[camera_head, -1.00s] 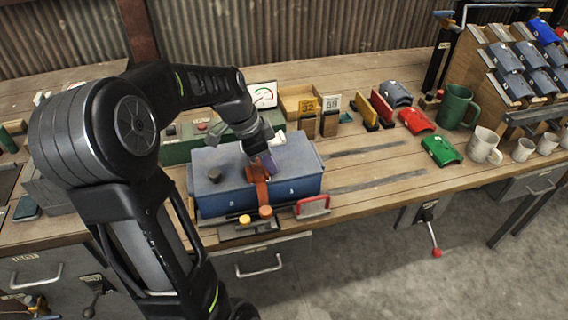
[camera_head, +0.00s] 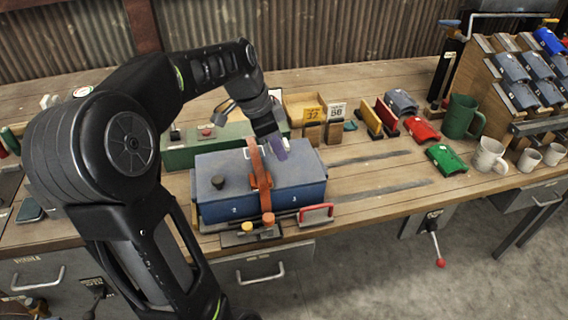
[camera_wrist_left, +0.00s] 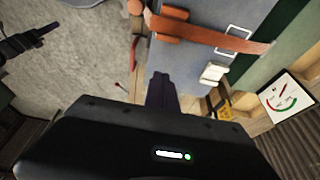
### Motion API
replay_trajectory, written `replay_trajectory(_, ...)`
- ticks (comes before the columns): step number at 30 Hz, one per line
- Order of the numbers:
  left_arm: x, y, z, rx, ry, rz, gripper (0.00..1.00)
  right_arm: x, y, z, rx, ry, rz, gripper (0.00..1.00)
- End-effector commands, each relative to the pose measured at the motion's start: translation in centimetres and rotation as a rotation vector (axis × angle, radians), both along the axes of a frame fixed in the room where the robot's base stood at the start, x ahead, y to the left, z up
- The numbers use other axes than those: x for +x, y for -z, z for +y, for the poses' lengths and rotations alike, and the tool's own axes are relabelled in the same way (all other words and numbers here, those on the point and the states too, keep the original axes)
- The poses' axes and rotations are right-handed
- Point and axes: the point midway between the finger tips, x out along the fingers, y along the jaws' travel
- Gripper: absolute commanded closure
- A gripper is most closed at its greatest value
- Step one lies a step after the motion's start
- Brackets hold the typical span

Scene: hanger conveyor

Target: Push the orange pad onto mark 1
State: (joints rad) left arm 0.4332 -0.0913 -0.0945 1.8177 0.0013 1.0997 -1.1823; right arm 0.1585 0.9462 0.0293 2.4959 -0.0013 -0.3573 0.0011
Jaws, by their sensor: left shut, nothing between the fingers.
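A blue box (camera_head: 218,205) stands on the bench with an orange strap (camera_head: 255,160) across its top and down its front. An orange pad (camera_head: 261,180) sits at the strap on the box top; it also shows in the wrist view (camera_wrist_left: 172,22). The front face has small white digits that look like 2 and 3; I cannot read a 1. My left gripper (camera_head: 280,150), with purple fingers, is shut and empty just right of the strap, above the box's far right part.
A green box (camera_head: 185,155) stands behind the blue box. A red handle (camera_head: 318,212) and yellow and orange knobs (camera_head: 247,227) are at its front. Number cards, colored pieces and mugs (camera_head: 490,155) stand to the right. Bare bench with dark strips lies between.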

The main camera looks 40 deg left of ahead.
Motion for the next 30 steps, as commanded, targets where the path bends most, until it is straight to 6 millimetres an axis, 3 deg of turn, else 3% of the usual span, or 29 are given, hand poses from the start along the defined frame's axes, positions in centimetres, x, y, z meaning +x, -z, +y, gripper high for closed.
replay_trajectory(3, -0.5, -1.7, 0.4, 0.000, 0.001, -0.002, 1.00, 0.0, 0.1, 0.0, 0.000, 0.000, -0.001, 1.00)
replay_trajectory(8, -0.8, -2.8, 0.6, -0.001, 0.000, 0.001, 1.00, 0.0, 0.1, 0.0, 0.000, 0.000, -0.001, 1.00)
replay_trajectory(30, -0.9, -2.8, 0.6, -0.001, 0.000, 0.001, 1.00, 0.1, 0.1, 0.0, 0.000, 0.000, -0.001, 1.00)
